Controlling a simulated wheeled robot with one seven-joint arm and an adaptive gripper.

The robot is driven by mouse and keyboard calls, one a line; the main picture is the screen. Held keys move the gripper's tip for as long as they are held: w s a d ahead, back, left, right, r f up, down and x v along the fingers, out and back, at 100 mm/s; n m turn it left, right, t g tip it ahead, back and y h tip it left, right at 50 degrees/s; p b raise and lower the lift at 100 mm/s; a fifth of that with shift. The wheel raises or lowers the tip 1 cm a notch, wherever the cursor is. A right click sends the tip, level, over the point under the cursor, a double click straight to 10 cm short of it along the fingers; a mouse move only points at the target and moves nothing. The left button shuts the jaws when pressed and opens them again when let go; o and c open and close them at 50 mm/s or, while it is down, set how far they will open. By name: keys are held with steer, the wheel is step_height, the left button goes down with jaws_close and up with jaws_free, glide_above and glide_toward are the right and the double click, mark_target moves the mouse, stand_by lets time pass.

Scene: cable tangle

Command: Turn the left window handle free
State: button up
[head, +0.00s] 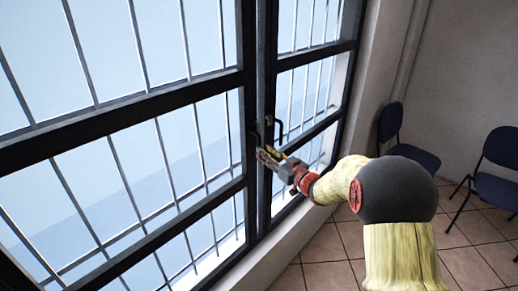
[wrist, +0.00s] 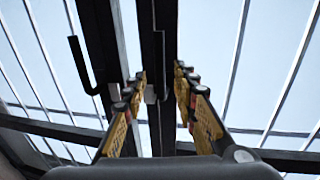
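Two dark window handles stand at the meeting frames in the head view: the left handle (head: 255,134) and the right handle (head: 280,129). My gripper (head: 263,155) is close to the frame, just below them. In the wrist view a black bent handle (wrist: 80,64) stands outside the fingers on the left, its long arm pointing up. My gripper (wrist: 160,88) is open there, fingers spread on both sides of a dark upright with a small grey piece (wrist: 150,95).
The dark window frame (head: 120,117) has white bars (head: 163,155) behind its panes. A pale sill (head: 270,245) runs below. Blue chairs (head: 497,185) stand on the tiled floor (head: 325,250) at the right, away from my gripper.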

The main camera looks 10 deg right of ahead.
steer(key=x, duration=0.4)
steer(key=shift+w+a+f+b, duration=0.1)
steer(key=shift+w+a+b, duration=0.05)
steer(key=shift+w+b, duration=0.25)
steer(key=c, duration=0.3)
steer(key=c, duration=0.4)
jaws_close()
